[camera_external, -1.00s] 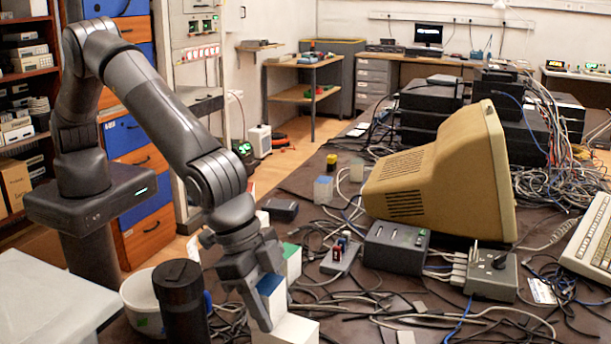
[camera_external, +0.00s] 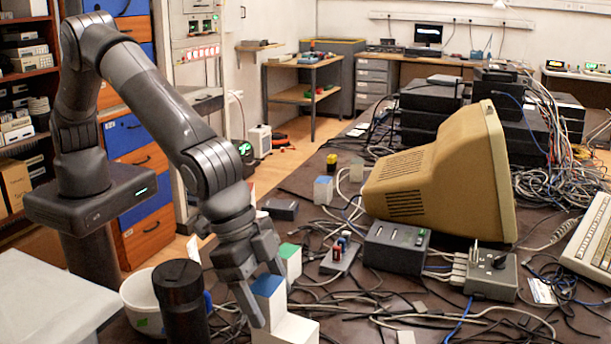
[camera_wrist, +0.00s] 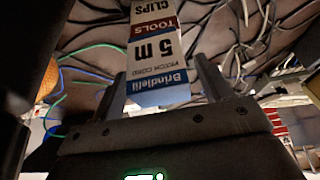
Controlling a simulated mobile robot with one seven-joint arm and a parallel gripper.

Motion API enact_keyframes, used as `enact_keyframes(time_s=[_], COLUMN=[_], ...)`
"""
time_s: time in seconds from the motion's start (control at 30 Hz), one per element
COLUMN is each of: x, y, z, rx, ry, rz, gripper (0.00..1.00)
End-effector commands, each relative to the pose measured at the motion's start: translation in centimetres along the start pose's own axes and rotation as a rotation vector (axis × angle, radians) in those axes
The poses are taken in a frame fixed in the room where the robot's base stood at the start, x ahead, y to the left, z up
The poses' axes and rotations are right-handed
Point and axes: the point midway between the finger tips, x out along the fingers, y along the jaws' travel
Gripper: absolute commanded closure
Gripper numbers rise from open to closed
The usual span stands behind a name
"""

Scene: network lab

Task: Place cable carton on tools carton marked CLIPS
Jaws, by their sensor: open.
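The cable carton (camera_external: 269,288), white with a blue end, stands upright on a white carton (camera_external: 297,330) near the front of the bench. My gripper (camera_external: 267,296) points down at the cable carton. Its fingers are open, one on each side of the carton; finger contact is unclear. The gripper hides part of the carton in the external view.
A green-topped carton (camera_external: 290,260) stands just behind. A black cylinder (camera_external: 181,300) and a white tub (camera_external: 143,303) are close on the left.

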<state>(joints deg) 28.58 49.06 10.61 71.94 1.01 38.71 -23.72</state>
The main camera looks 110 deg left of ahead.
Motion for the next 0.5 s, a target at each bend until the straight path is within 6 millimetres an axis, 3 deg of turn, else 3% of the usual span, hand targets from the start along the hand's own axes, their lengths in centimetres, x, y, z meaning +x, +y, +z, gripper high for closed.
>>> enact_keyframes(time_s=[0.3,0.5], x=[-6.9,-9.5], y=[0.0,0.0], z=[-0.1,0.0], rx=[-0.001,0.001], ry=[0.003,0.001], rz=[0.002,0.0], gripper=[0.28,0.28])
